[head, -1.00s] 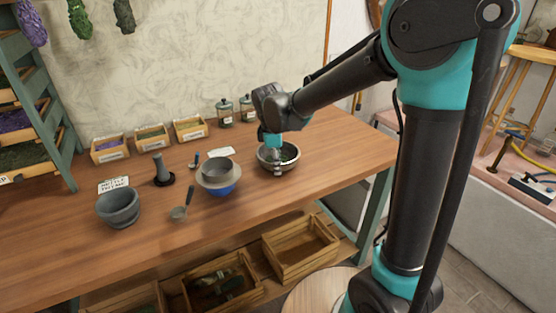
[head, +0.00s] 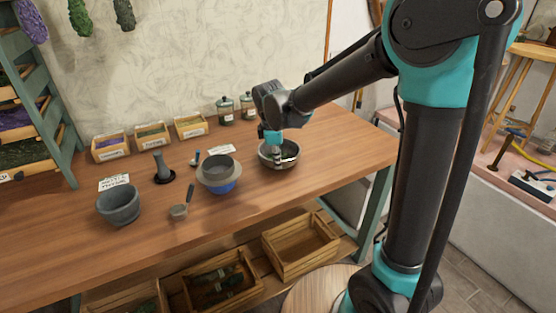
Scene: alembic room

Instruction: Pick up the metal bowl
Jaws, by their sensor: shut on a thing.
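The metal bowl (head: 288,160) is a dark, shiny, round bowl near the right part of the wooden table in the head view. My gripper (head: 275,154) points down at the bowl from above, with its fingers at the near-left part of the rim. It is shut on the bowl. The fingertips are small and partly merge with the bowl. The bowl looks upright and at or very near the table top; I cannot tell if there is a gap under it.
A blue bowl with a grey sieve-like bowl (head: 216,172) on it stands left of the metal bowl. A stone mortar (head: 119,206), a pestle (head: 163,168) and a small scoop (head: 180,210) are farther left. Glass jars (head: 225,110) and label boxes (head: 190,126) line the back.

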